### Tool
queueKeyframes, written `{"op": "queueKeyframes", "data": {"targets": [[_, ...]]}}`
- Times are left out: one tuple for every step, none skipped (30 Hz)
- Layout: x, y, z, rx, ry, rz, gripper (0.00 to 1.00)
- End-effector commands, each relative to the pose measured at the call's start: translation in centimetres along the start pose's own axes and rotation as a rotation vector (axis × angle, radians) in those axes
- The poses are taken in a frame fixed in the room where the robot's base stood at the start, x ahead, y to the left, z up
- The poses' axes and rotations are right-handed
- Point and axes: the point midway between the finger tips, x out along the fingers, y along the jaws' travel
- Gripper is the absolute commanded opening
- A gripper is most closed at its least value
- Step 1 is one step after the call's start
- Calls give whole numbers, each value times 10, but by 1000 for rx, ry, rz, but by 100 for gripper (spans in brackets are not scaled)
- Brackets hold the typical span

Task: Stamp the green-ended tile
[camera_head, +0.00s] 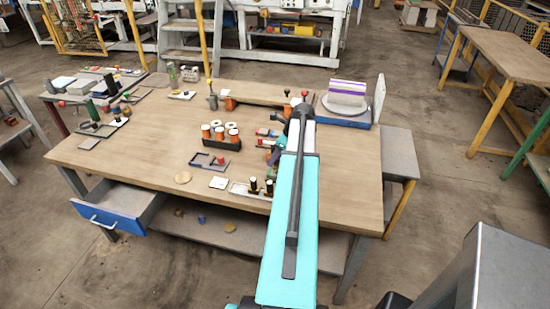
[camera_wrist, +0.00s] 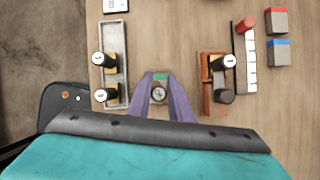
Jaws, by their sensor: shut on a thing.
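Left of my gripper, a grey tray (camera_wrist: 113,75) holds two black-knobbed stamps. In the head view my arm mostly hides the gripper.
Right of my gripper are a reddish holder (camera_wrist: 206,88) with black knobs, a white strip (camera_wrist: 251,65), and grey tiles with a red end (camera_wrist: 277,21) and a blue end (camera_wrist: 278,53). A black rack of orange spools (camera_head: 222,144) stands farther left. The table's front-left is clear.

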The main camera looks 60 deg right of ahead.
Motion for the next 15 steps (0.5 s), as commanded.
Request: {"op": "queueKeyframes", "data": {"targets": [[-5, 0, 2, 0, 0, 0, 4], [-6, 0, 3, 0, 0, 0, 4], [-8, 0, 4, 0, 0, 0, 4], [-10, 1, 4, 0, 0, 0, 4], [-11, 1, 5, 0, 0, 0, 4], [-13, 1, 6, 0, 0, 0, 4], [-14, 1, 6, 0, 0, 0, 4], [-16, 1, 7, 0, 0, 0, 4], [-18, 1, 8, 0, 0, 0, 4], [-19, 1, 8, 0, 0, 0, 4], [-20, 2, 9, 0, 0, 0, 4], [-22, 2, 10, 0, 0, 0, 4], [-24, 2, 11, 0, 0, 0, 4], [-25, 2, 11, 0, 0, 0, 4], [-27, 2, 12, 0, 0, 0, 4]]}}
